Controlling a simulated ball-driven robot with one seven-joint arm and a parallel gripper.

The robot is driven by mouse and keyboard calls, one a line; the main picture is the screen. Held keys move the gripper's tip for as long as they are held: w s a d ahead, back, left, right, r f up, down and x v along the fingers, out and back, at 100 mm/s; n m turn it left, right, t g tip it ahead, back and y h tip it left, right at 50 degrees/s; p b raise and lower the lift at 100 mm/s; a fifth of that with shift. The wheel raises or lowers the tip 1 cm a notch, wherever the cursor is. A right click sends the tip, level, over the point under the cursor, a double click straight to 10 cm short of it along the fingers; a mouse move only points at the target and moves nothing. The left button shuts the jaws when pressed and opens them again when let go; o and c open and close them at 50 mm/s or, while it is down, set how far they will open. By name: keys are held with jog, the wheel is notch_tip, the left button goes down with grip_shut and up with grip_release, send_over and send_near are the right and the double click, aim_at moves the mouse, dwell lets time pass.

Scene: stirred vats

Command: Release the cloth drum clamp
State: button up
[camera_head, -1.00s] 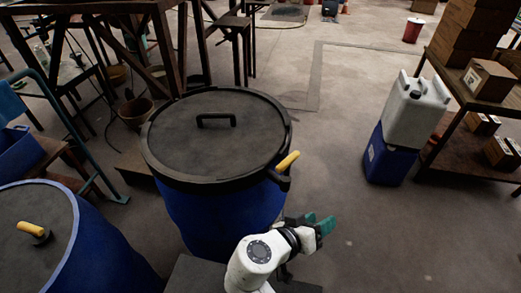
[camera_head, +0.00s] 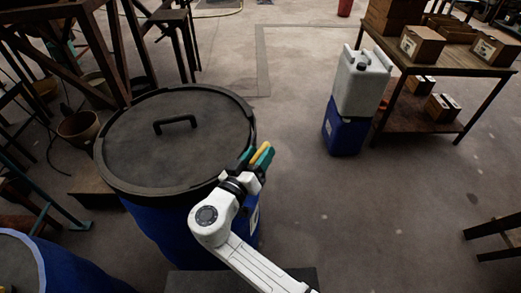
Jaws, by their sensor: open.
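A blue drum (camera_head: 177,222) with a dark flat lid (camera_head: 178,140) stands left of centre, and a black handle (camera_head: 175,122) sits on top of the lid. A dark clamp ring runs round the rim, with a yellow lever handle (camera_head: 259,151) at its right side. My gripper (camera_head: 256,157) is at that lever, its teal fingers open and the yellow handle showing between them. Whether a finger touches the handle I cannot tell. My gripper and wrist hide the lever's base. No cloth shows.
A second blue drum (camera_head: 70,272) is cut off at the lower left. Free floor lies right of the drum.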

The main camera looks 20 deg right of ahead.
jog(key=shift+w+d, duration=0.4)
jog(key=shift+d, duration=0.2)
jog(key=shift+c, duration=0.4)
grip_shut()
